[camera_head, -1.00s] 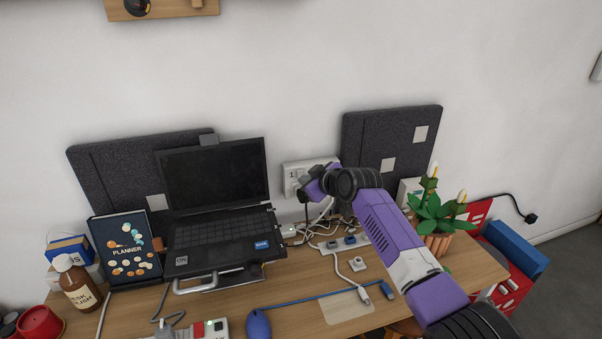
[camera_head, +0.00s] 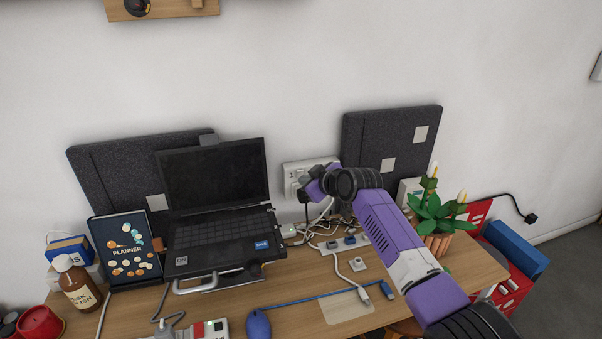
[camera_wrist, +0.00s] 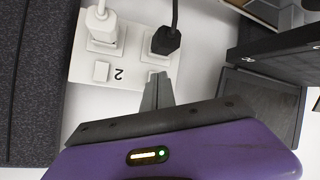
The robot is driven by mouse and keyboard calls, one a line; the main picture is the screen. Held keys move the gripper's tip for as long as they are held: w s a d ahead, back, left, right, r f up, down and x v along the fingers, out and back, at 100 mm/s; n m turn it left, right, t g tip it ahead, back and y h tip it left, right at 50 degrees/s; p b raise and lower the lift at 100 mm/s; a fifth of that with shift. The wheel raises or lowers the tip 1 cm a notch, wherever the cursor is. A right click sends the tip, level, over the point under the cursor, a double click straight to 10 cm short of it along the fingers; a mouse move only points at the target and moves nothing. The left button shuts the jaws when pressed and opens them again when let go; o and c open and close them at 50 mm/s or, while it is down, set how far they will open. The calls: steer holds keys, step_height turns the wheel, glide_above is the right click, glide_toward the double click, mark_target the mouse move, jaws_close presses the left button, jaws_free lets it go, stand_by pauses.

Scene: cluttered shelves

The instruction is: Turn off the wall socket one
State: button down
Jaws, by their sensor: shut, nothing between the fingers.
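The white wall socket plate (camera_head: 292,167) is on the wall right of the laptop; it also shows in the wrist view (camera_wrist: 88,76). There, a white plug (camera_wrist: 100,25) and a black plug (camera_wrist: 166,40) are in it. A small switch (camera_wrist: 101,71) lies beside an upside-down printed 2. A second switch by the black plug is mostly hidden behind my fingertips. My gripper (camera_wrist: 157,82) is shut and empty, with its tips at this second switch. I cannot tell whether they touch it. In the head view my gripper (camera_head: 303,188) covers the plate's lower right part.
An open laptop (camera_head: 215,180) stands left of the socket. White cables and small adapters (camera_head: 330,246) lie below my arm. A potted plant (camera_head: 437,225) stands at the right, near a grey pinboard (camera_head: 390,150) on the wall. The wall above the socket is clear.

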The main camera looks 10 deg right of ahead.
steer(key=shift+w+r+b, duration=0.1)
steer(key=shift+w+b, duration=0.6)
steer(key=shift+b, duration=0.55)
stand_by(0.9)
steer(key=shift+s+r+p, duration=0.1)
steer(key=shift+s+p, duration=0.1)
steer(key=shift+p, duration=0.1)
steer(key=shift+s+p, duration=0.35)
steer(key=shift+p, duration=0.1)
steer(key=shift+s+f, duration=0.15)
steer(key=shift+f, duration=0.05)
steer(key=s+p, duration=0.5)
steer(key=shift+d+f, duration=0.2)
steer(key=shift+f, duration=0.1)
